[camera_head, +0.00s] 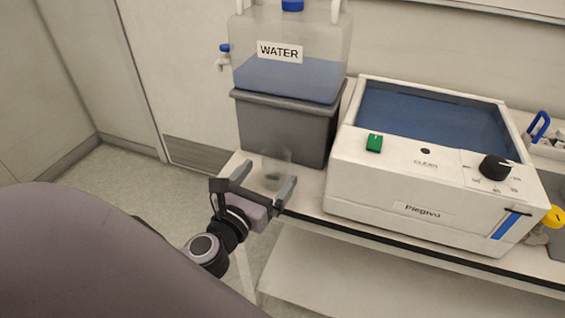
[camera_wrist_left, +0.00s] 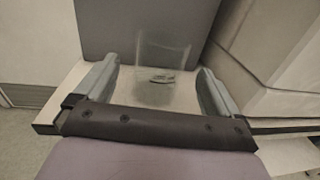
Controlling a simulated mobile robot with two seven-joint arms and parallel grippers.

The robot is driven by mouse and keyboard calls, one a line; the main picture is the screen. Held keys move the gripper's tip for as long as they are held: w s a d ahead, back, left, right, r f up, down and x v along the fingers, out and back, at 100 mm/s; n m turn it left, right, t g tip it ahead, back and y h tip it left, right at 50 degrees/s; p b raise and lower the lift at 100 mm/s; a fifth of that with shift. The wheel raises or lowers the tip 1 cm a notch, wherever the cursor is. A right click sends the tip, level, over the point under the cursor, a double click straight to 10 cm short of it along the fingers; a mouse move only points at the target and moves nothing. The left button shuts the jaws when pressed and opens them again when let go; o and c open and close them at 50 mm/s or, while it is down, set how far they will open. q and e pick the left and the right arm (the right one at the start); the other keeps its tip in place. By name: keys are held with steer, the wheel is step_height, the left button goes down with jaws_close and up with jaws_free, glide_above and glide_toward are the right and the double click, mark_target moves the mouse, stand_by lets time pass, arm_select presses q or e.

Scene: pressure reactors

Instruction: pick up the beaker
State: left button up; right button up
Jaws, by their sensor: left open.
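The beaker (camera_head: 275,166) is clear glass and stands upright on the bench at its left end, in front of the grey block under the water tank. It also shows in the left wrist view (camera_wrist_left: 160,62), with a small dark patch near its base. My left gripper (camera_head: 267,184) is open, with its fingers pointing toward the beaker. In the left wrist view the beaker appears between the two spread fingers (camera_wrist_left: 156,88), with a gap on each side. I cannot tell how deep it sits between them. My right gripper is not in view.
A water tank (camera_head: 293,50) with a blue-handled tap stands on a grey block (camera_head: 283,128) behind the beaker. A white water bath (camera_head: 400,180) with a black knob stands close on the right. The bench front edge (camera_head: 345,230) runs below; open floor lies left.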

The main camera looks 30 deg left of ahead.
mark_target(282, 156)
arm_select(q)
steer(key=shift+w+a+r, duration=0.1)
steer(key=shift+w+a, duration=0.1)
steer(key=shift+w, duration=1.45)
steer(key=shift+w+a, duration=0.2)
steer(key=shift+w, duration=1.4)
steer(key=c, duration=1.1)
